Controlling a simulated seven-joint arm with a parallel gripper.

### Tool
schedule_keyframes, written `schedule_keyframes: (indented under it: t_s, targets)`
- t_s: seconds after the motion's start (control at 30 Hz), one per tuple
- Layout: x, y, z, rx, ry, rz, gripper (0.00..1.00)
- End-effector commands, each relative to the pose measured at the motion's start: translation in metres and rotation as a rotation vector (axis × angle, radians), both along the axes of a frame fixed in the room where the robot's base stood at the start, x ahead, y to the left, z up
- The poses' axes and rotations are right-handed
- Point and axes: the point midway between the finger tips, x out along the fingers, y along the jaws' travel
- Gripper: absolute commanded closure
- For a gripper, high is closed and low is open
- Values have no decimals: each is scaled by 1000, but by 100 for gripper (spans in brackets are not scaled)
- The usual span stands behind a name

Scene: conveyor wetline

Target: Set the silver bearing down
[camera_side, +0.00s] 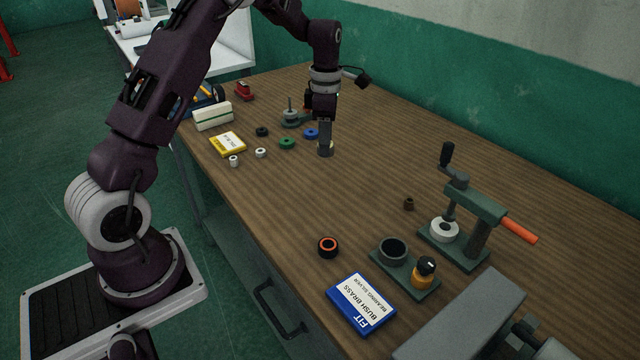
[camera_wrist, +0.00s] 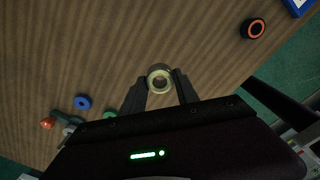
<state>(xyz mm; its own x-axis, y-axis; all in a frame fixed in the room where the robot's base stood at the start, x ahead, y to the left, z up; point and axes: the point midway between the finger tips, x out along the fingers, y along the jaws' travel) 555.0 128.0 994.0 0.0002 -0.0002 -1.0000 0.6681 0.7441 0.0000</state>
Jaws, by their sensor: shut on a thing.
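My gripper (camera_side: 325,150) points down over the middle of the bench, its tips close to the wood. In the wrist view my gripper (camera_wrist: 160,88) is shut on a pale silver ring, the silver bearing (camera_wrist: 159,77), held between the fingertips with its hole facing the camera. In the side view the fingers mostly hide the bearing, and I cannot tell whether it touches the bench. A blue card (camera_side: 362,303) reading "FIT", "BUSH BRASS", "BEARING SILVER" lies at the front.
Blue (camera_side: 310,133), green (camera_side: 287,144) and black (camera_side: 262,131) rings lie left of my gripper. An orange-black ring (camera_side: 328,246), a brown bush (camera_side: 408,204), a hand press (camera_side: 487,222) and a base with a dark cup (camera_side: 393,249) stand right.

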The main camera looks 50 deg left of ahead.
Motion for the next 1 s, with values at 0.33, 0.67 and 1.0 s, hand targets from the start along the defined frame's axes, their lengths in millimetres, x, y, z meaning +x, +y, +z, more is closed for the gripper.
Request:
schedule_keyframes:
  t_s: [0.33,0.67,1.0]
  targets:
    - [-6,22,-55,-2,3,61,100]
    - [-5,22,-103,-1,1,59,100]
    - [-5,22,-106,0,0,58,60]
